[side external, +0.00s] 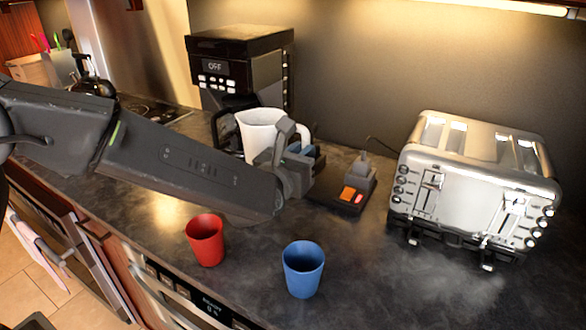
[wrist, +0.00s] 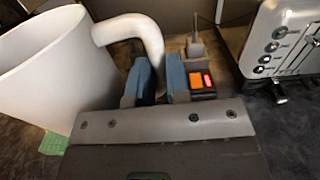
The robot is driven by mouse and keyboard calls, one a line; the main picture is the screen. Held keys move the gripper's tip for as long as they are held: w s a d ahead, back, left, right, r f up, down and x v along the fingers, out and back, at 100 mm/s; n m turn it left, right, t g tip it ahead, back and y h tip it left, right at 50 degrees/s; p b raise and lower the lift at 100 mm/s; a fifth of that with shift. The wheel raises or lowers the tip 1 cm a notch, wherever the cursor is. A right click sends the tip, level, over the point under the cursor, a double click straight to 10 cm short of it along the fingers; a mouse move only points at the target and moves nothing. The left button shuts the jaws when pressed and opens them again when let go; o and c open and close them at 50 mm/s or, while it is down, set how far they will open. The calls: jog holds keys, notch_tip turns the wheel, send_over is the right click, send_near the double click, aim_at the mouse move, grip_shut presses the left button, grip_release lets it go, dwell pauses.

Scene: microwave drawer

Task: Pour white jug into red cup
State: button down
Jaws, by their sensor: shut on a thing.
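The white jug (side external: 259,130) is in front of the coffee machine, upright or nearly so. In the wrist view the jug (wrist: 55,65) fills the left side, and its curved handle (wrist: 135,32) runs down between the blue finger pads of my gripper (wrist: 160,80). My gripper (side external: 303,152) is shut on the handle; the exact contact is partly hidden. The red cup (side external: 205,240) stands upright on the counter, nearer the front edge than the jug. I cannot see inside the jug.
A blue cup (side external: 303,268) stands to the right of the red cup. A steel toaster (side external: 475,180) is at the right. A coffee machine (side external: 238,65) is behind the jug. A dark device with orange and red buttons (side external: 345,192) lies between jug and toaster. The counter's (side external: 375,285) front right is clear.

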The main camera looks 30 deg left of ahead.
jog(key=w+a+f+n+g+y, duration=0.1)
jog(key=a+f+n+g+y, duration=0.1)
jog(key=n+g+y, duration=0.2)
jog(key=w+a+f+n+g+y, duration=0.1)
jog(key=a+f+n+g+y, duration=0.1)
jog(key=n+g+y, duration=0.3)
jog(key=shift+w+f+n+y, duration=0.2)
jog(key=shift+w+n+y, duration=0.15)
jog(key=shift+n+y, duration=2.55)
jog(key=shift+m+y, duration=0.6)
notch_tip(320, 180, down, 3)
jog(key=shift+r, duration=0.1)
